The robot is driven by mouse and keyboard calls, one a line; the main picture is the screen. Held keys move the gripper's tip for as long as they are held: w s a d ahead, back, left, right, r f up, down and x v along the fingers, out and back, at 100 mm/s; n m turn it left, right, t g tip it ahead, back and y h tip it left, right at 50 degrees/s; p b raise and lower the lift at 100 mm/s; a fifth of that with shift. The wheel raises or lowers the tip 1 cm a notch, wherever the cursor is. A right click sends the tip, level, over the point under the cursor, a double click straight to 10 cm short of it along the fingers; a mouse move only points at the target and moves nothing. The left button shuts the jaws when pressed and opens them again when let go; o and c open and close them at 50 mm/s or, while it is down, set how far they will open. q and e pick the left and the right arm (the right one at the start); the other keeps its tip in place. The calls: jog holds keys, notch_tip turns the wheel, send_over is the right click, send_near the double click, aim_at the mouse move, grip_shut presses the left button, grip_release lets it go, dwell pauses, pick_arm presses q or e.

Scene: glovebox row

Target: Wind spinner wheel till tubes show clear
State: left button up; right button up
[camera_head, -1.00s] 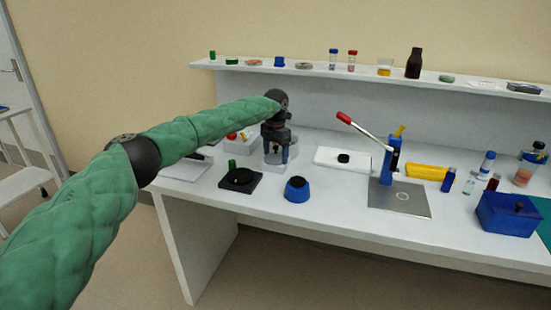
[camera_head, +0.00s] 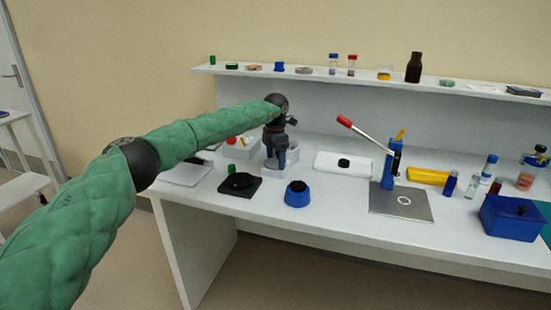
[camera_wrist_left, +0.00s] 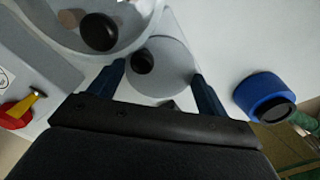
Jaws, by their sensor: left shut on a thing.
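A round grey wheel (camera_wrist_left: 172,80) with a black knob (camera_wrist_left: 143,62) lies between the two blue fingers of my left gripper (camera_wrist_left: 160,78) in the left wrist view. The fingers are shut on its opposite edges. A pale round bowl-like part (camera_wrist_left: 75,40), with another black knob on it, adjoins the wheel. In the head view my left gripper (camera_head: 276,158) points down at a low whitish unit (camera_head: 291,159) and hides most of it. I cannot make out the tubes or whether they are clear. My right gripper is not in view.
A blue-and-black jar (camera_head: 297,194) and a black plate with a disc (camera_head: 240,185) stand in front of the unit. A white slab (camera_head: 345,163) and a blue lever press (camera_head: 391,168) are to the right. A shelf (camera_head: 320,77) with small items runs behind.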

aim_at(275, 162)
pick_arm(q)
jog(key=o, duration=1)
jog(key=shift+r, duration=0.1)
jog(key=shift+r+b, duration=0.5)
jog(key=shift+r, duration=3.35)
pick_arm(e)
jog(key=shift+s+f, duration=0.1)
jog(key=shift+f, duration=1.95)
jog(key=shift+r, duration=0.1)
